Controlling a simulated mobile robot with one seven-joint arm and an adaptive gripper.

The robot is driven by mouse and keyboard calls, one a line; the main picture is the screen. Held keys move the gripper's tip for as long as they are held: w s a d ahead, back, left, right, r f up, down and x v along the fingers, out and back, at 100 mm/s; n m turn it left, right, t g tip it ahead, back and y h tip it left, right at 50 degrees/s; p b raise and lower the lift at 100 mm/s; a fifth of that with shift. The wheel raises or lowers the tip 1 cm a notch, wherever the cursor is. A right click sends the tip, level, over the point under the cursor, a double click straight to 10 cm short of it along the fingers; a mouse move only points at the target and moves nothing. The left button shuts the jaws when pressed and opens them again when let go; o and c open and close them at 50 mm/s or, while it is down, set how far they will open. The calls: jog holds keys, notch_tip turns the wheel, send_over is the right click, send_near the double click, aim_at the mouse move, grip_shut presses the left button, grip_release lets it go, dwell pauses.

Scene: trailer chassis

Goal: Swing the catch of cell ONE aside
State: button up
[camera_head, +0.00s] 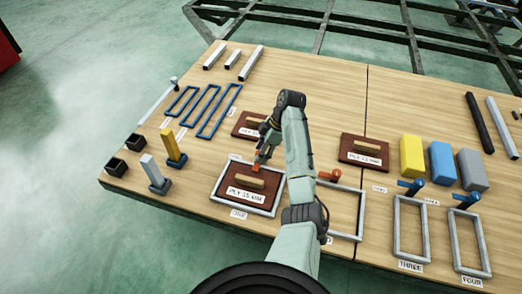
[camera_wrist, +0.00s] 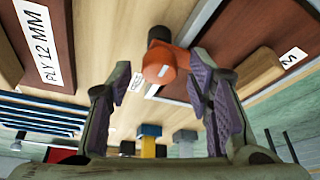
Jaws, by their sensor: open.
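Cell ONE is a grey frame (camera_head: 273,207) on the wooden table, with a brown ply board (camera_head: 232,181) lying inside it and a wooden grip block on the board. Its orange catch (camera_head: 258,165) is at the frame's far edge. In the wrist view the orange catch (camera_wrist: 165,64) shows between and beyond my fingertips. My gripper (camera_head: 265,150) is over this catch, pointing down. In the wrist view my gripper (camera_wrist: 158,82) is open, one finger on each side of the catch. I cannot tell whether a finger touches it.
Another brown board (camera_head: 247,123) lies just beyond. Cell TWO's frame (camera_head: 361,212), with an orange catch (camera_head: 331,175), is to the right, partly behind my arm. Blue frames (camera_head: 205,111) and upright yellow (camera_head: 171,146) and grey posts (camera_head: 153,171) stand left.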

grip_shut()
dwell(0.6)
jog(key=shift+m+p, duration=0.3)
jog(key=m+p, duration=0.1)
jog(key=m+t+p, duration=0.1)
jog(key=m+p, duration=0.1)
jog(key=shift+s+r+t, duration=0.15)
jog(key=shift+r+t, duration=0.05)
jog(key=shift+t, duration=0.1)
jog(key=m+t+p, duration=0.1)
jog(key=m+p, duration=0.1)
jog(key=m, duration=0.1)
jog(key=m+h+p, duration=0.1)
jog(key=m+p, duration=0.2)
jog(key=shift+s+a+t, duration=0.1)
jog(key=shift+a+t, duration=0.05)
jog(key=shift+t, duration=0.25)
jog(key=m+t+h+p, duration=0.1)
jog(key=m+p, duration=0.2)
jog(key=m, duration=0.1)
jog(key=shift+h, duration=0.4)
jog(key=shift+a+f+m+t+h+p, duration=0.15)
jog(key=shift+m+h+p, duration=0.3)
jog(key=shift+m, duration=0.65)
jog(key=shift+d+f+m+t+h+p, duration=0.2)
jog(key=shift+m+p, duration=0.3)
jog(key=shift+m, duration=0.6)
jog(key=shift+r, duration=0.15)
